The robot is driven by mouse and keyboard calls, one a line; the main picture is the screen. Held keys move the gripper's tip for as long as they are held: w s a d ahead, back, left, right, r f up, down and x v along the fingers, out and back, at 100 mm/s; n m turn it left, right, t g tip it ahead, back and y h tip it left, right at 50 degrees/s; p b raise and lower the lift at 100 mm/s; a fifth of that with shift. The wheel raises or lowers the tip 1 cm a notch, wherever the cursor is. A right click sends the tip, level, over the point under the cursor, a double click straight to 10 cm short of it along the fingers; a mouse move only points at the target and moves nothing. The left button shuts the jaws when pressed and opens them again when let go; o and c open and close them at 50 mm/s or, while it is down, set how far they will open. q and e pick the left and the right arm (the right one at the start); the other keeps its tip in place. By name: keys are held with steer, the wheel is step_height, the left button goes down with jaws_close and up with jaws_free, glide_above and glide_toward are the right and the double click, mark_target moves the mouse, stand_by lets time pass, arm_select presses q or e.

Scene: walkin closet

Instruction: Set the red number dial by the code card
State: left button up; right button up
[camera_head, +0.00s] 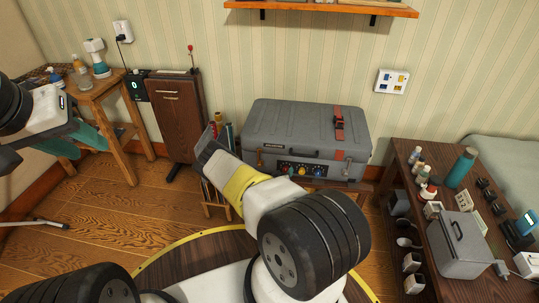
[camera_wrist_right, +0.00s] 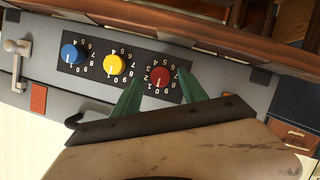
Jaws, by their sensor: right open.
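The red dial (camera_wrist_right: 159,78) is at the right end of a row of three on the front of the grey case (camera_head: 270,125), in the right wrist view. Its white mark points toward the lower side of that picture. My right gripper (camera_wrist_right: 160,88) is open, with one green finger on each side of the red dial; I cannot tell whether they touch it. My left gripper (camera_head: 72,142) is at the left, away from the case.
The yellow dial (camera_wrist_right: 115,65) and blue dial (camera_wrist_right: 73,54) sit beside the red one. A wooden shelf with bottles and a grey box (camera_head: 462,243) stands at the right. A brown cabinet (camera_head: 178,120) and a wooden stool (camera_head: 103,90) stand at the left.

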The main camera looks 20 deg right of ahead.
steer(key=shift+x, duration=0.85)
jaws_close()
